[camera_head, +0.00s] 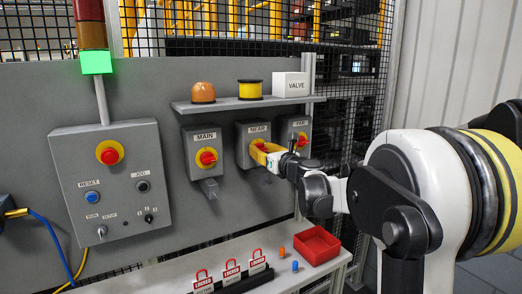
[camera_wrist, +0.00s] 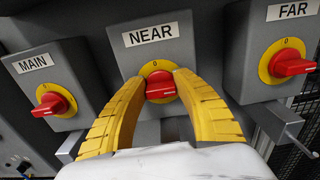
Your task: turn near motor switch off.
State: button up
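The near motor switch is a grey box (camera_wrist: 151,37) labelled NEAR, with a red knob (camera_wrist: 161,87) on a yellow dial marked 0 at the top. It is the middle of three switches in the head view, where its box (camera_head: 241,129) shows behind my gripper. My gripper (camera_wrist: 160,79) has its two yellow fingers at the left and right sides of the red knob. The fingertips appear closed on it. The knob's handle lies about level across the dial. In the head view, my gripper (camera_head: 261,153) partly hides this knob.
The MAIN switch (camera_head: 206,157) is on the left and the FAR switch (camera_head: 301,139) on the right, both close by. A shelf (camera_head: 240,105) runs above. A control box (camera_head: 92,176) and a lit green lamp (camera_head: 96,62) stand left. A red tray (camera_head: 317,246) sits below.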

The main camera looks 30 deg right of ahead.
jog(key=shift+n, duration=0.4)
jog(key=n+p, duration=0.1)
jog(key=n, duration=0.2)
jog(key=shift+a+r+n+p, duration=0.1)
jog(key=shift+n+p, duration=0.2)
jog(key=n+p, duration=0.1)
jog(key=n, duration=0.3)
jog(key=shift+a+n, duration=0.1)
jog(key=shift+n, duration=0.2)
jog(key=n, duration=0.4)
jog(key=shift+a+f+p, duration=0.1)
jog(key=shift+f+p, duration=0.1)
jog(key=shift+p, duration=0.1)
jog(key=shift+f+n, duration=0.15)
jog(key=shift+n, duration=2.25)
jog(key=o, duration=1.2)
